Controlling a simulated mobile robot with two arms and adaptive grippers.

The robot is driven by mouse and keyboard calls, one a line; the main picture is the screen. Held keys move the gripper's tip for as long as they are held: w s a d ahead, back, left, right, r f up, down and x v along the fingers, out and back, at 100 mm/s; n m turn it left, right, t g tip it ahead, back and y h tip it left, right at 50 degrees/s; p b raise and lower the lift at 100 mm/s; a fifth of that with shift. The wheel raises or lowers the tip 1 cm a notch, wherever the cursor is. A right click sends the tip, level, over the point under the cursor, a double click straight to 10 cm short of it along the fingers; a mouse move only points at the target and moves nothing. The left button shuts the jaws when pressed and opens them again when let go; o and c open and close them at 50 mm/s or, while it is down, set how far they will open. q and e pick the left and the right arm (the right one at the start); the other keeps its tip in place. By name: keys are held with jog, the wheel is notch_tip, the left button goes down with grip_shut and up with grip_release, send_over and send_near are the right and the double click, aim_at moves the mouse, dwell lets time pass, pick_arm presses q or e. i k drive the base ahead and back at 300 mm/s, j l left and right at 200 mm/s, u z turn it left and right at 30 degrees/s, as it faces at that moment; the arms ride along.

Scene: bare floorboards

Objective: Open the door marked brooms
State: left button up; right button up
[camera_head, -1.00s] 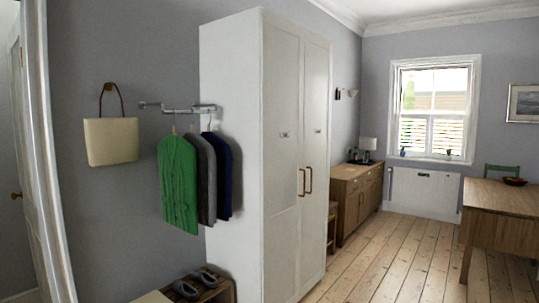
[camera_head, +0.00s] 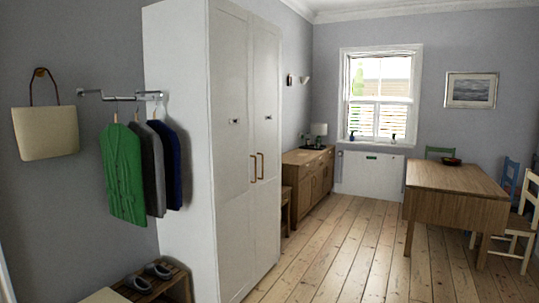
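A tall white cupboard (camera_head: 178,150) stands against the left wall. It has two doors, the left door (camera_head: 230,200) and the right door (camera_head: 266,90), and both look shut. Each door bears a small label, one on the left door (camera_head: 234,121) and one on the right door (camera_head: 268,118); the writing is too small to read, so I cannot tell which says brooms. Two upright brass handles (camera_head: 257,168) sit side by side where the doors meet. Neither of my grippers shows in the head view.
Left of the cupboard, coats (camera_head: 124,175) hang on a wall rail above a shoe bench (camera_head: 160,284). A wooden sideboard (camera_head: 308,180) stands beyond the cupboard. A wooden table (camera_head: 455,190) with chairs stands at right. The floorboards (camera_head: 345,250) between are clear.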

aim_at(267, 36)
jog(key=i+l+u, duration=0.1)
jog(key=i, duration=1.15)
